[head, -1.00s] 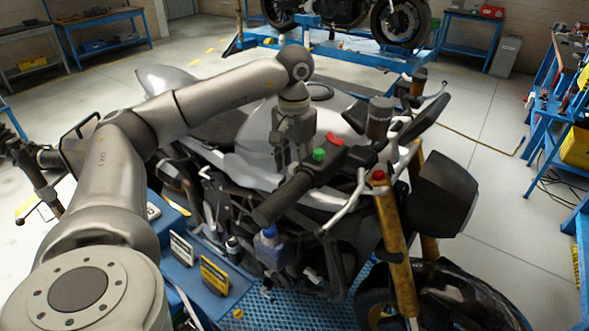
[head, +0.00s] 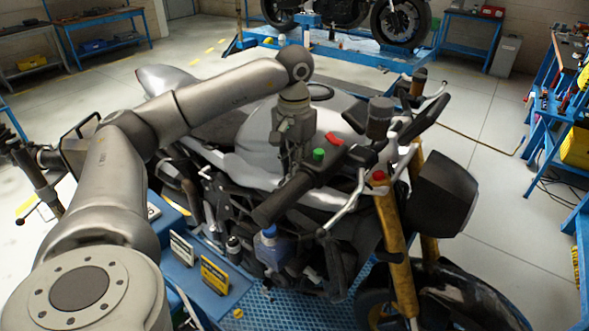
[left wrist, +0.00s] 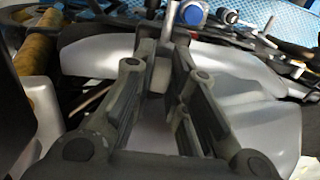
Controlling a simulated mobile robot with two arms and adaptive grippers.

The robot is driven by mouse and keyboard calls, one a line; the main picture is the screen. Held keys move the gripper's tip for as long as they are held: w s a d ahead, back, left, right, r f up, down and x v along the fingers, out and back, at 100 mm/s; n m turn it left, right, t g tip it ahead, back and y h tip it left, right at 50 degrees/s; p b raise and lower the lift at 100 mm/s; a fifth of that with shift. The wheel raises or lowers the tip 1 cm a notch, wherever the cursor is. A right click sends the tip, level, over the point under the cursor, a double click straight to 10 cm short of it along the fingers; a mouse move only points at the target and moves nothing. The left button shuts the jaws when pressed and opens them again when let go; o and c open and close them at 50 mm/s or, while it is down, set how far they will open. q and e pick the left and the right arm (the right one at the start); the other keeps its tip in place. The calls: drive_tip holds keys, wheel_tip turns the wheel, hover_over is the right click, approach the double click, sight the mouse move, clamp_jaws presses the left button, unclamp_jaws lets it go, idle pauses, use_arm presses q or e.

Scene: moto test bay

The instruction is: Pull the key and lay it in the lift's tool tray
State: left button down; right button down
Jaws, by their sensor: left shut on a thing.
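My left gripper (head: 290,150) points down beside the motorcycle (head: 330,190), between the tank and the handlebar grip. It also shows in the left wrist view (left wrist: 160,72), where its fingers close on a small pale piece (left wrist: 158,78), which I take for the key. Its shape is mostly hidden by the fingers. In the head view the handlebar and fingers hide the key. A blue tray-like surface (head: 237,284) on the lift, beside the motorcycle, carries a black-and-yellow card (head: 214,275) and a white card (head: 181,249). My right gripper is not in view.
The handlebar (head: 285,198) with green and red buttons is close to my left gripper. The gold fork (head: 393,240) and headlight (head: 442,193) stand to the right. Open floor (head: 500,250) lies farther right.

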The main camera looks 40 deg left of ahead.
use_arm(q)
drive_tip(key=shift+r, duration=0.2)
drive_tip(key=shift+r+p, duration=0.35)
drive_tip(key=shift+p, duration=0.05)
drive_tip(key=shift+r+p, duration=1.95)
drive_tip(key=shift+r, duration=0.55)
drive_tip(key=shift+f, duration=0.1)
